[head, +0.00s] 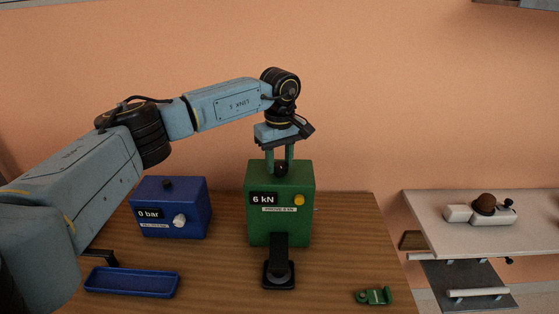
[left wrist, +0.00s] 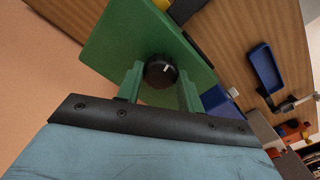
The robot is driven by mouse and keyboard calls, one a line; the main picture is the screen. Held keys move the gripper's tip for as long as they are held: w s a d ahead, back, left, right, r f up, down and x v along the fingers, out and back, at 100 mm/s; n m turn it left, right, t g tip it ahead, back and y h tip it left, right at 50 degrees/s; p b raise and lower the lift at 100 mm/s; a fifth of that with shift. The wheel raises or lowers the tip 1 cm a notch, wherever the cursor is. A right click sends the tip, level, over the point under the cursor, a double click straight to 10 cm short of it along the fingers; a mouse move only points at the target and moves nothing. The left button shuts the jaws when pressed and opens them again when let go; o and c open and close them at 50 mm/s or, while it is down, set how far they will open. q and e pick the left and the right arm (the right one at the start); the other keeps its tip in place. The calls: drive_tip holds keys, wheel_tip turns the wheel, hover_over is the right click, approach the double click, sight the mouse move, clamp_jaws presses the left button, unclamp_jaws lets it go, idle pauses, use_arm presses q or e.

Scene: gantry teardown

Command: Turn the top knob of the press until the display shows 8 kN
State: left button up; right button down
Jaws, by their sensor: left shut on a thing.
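The green press (head: 258,222) stands on the wooden table in the middle of the head view. Its display (head: 262,199) reads 6 kN. The black top knob (head: 281,168) sits on the press's top face; in the left wrist view the knob (left wrist: 161,71) shows a white pointer mark. My left gripper (head: 280,162) comes down from above, with its green fingers on either side of the knob, shut on it. In the left wrist view the fingers (left wrist: 160,80) flank the knob. My right gripper is not in view.
A blue box (head: 185,212) reading 0 bar stands left of the press. A blue tray (head: 132,283) lies at the front left, and a small green part (head: 374,296) at the front right. A white shelf (head: 440,232) stands farther right.

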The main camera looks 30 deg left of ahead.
sight(279, 164)
use_arm(q)
drive_tip(key=shift+r, duration=0.1)
idle(0.3)
drive_tip(key=o, duration=1)
wheel_tip(279, 164, up, 13)
drive_tip(key=b, duration=0.1)
drive_tip(key=shift+r, duration=0.15)
